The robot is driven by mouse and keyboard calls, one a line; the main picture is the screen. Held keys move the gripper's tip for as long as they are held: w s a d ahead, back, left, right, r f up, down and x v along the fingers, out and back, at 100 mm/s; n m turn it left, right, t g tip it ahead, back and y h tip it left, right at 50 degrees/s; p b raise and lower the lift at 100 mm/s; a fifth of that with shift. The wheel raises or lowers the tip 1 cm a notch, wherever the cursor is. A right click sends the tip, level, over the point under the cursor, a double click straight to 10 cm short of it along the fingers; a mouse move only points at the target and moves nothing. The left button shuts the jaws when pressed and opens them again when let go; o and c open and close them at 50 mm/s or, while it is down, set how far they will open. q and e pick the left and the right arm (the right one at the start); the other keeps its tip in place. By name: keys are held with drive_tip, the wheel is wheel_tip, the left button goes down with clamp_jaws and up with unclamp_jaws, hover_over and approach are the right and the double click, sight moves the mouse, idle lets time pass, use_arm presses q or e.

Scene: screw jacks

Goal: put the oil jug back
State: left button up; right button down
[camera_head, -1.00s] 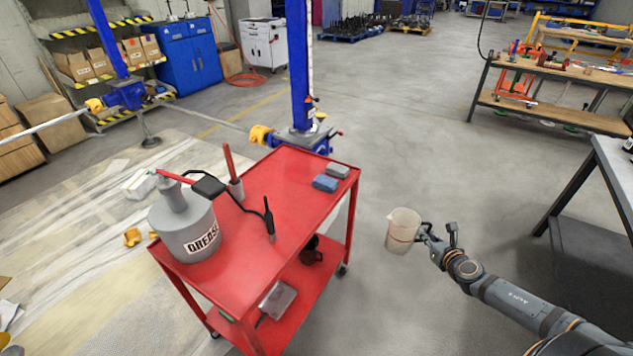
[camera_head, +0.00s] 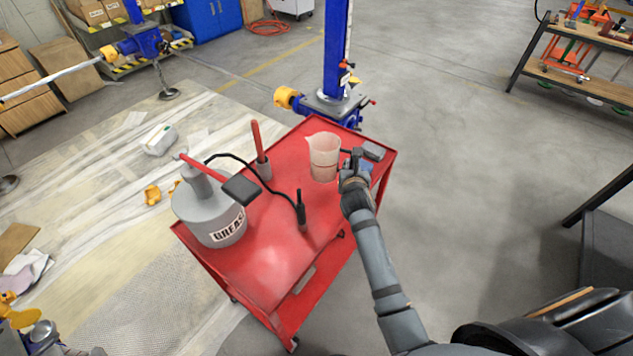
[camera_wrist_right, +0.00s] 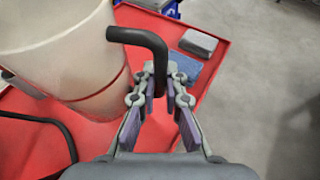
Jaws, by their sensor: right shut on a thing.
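The oil jug (camera_head: 323,160) is a translucent, pale pinkish jug with a spout. It is upright over the far right part of the red cart's top (camera_head: 270,265). I cannot tell whether its base touches the top. My right gripper (camera_head: 352,168) is shut on the jug's black handle, to the right of the jug. In the right wrist view the jug (camera_wrist_right: 65,50) fills the upper left, and the fingers of the gripper (camera_wrist_right: 160,85) close around the dark handle (camera_wrist_right: 145,38). My left gripper is not in view.
A grey grease can (camera_head: 208,215) with a hose stands on the cart's left side. A red-handled tool in a holder (camera_head: 261,155) and an upright black nozzle (camera_head: 302,212) stand near the jug. Grey and blue blocks (camera_wrist_right: 198,43) lie beyond the gripper. A blue jack column (camera_head: 337,50) rises behind the cart.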

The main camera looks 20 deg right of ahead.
drive_tip(key=shift+w+a+r, duration=0.25)
drive_tip(key=shift+a+r, duration=0.2)
drive_tip(key=shift+r, duration=0.05)
drive_tip(key=shift+s+f, duration=0.1)
drive_tip(key=shift+f, duration=0.25)
wheel_tip(320, 180, down, 6)
drive_tip(key=shift+r+b, duration=0.15)
drive_tip(key=shift+b, duration=0.45)
wheel_tip(320, 180, down, 4)
drive_tip(key=shift+r+b, duration=0.15)
drive_tip(key=shift+b, duration=0.45)
drive_tip(key=c, duration=1.9)
unclamp_jaws()
drive_tip(key=o, duration=0.5)
drive_tip(key=shift+c, duration=0.2)
